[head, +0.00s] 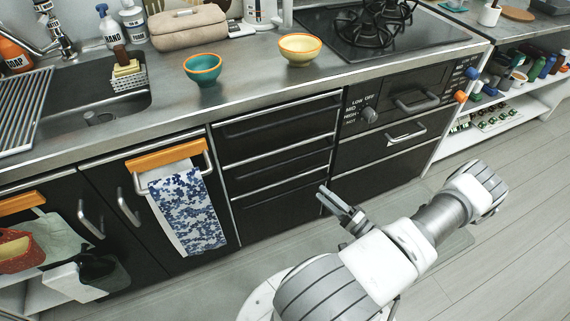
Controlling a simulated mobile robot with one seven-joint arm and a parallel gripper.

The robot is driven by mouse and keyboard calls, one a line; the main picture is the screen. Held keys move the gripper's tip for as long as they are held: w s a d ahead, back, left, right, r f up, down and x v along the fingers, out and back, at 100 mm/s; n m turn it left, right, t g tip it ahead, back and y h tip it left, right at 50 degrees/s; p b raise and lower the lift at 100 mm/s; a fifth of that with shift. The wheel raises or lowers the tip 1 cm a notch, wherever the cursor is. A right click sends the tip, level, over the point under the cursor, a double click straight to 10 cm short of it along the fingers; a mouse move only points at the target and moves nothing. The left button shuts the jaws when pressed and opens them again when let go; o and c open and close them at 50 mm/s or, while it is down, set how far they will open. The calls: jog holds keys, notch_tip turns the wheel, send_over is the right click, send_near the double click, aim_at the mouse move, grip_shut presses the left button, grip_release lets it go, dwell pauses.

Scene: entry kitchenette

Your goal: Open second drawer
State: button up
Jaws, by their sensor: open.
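A stack of black drawers with pale metal trim stands in the middle of the counter front. The top drawer (275,120) is shut. The second drawer from the top (265,160) is also shut, with a long horizontal bar along its front. A deeper drawer front (275,210) lies below and is shut. My gripper (328,197) is open and empty. It appears low, by the right edge of the stack, pointing towards the drawer fronts. I see no contact with a handle; its exact distance from the fronts is hard to tell.
A blue patterned towel (187,210) hangs left of the stack. An oven-like unit with a knob (369,115) and a lower drawer (380,150) is to the right. A teal bowl (203,69) and yellow bowl (300,49) stand on the counter. Floor at right is clear.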

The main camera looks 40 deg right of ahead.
aim_at(285, 162)
jog(key=b+x, duration=0.2)
jog(key=x, duration=1.4)
jog(key=shift+w+a+b, duration=0.15)
jog(key=shift+w+b, duration=0.1)
jog(key=shift+b, duration=0.05)
jog(key=shift+r, duration=0.1)
jog(key=shift+c, duration=0.4)
grip_shut()
